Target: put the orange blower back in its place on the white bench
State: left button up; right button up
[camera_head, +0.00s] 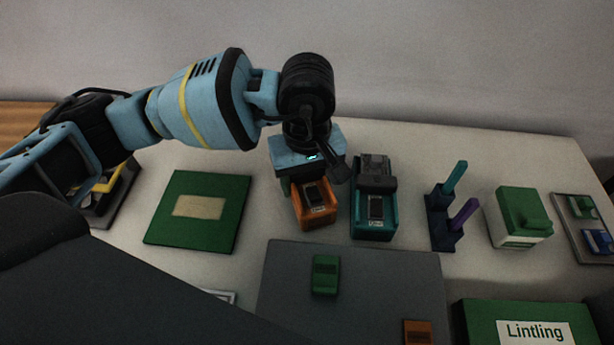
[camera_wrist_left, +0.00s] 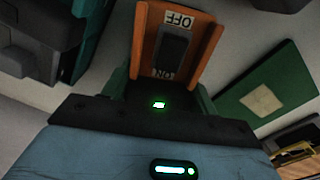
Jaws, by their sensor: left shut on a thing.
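The orange blower (camera_head: 316,207) is a small orange box with a black rocker switch, on the white bench (camera_head: 400,140) just left of a similar teal unit (camera_head: 374,215). In the left wrist view its orange face (camera_wrist_left: 203,42) shows a switch marked OFF and ON. My left gripper (camera_head: 300,180) points down at its far end and is shut on it. Green fingers (camera_wrist_left: 205,103) sit at both sides of the orange part. The far end is hidden by my gripper, and I cannot tell whether the base touches the bench. My right gripper is not in view.
A green mat with a beige patch (camera_head: 198,206) lies left. Right stand a dark holder with teal and purple sticks (camera_head: 443,222), a green-and-white box (camera_head: 519,218) and a tray (camera_head: 578,215). In front are a grey mat (camera_head: 350,265) and a green Lintling box (camera_head: 530,310).

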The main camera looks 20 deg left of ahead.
pick_arm(q)
jog(key=shift+f, duration=0.2)
jog(key=o, duration=0.9)
jog(key=shift+r, duration=0.15)
notch_tip(320, 180, up, 12)
jog(key=shift+r, duration=0.1)
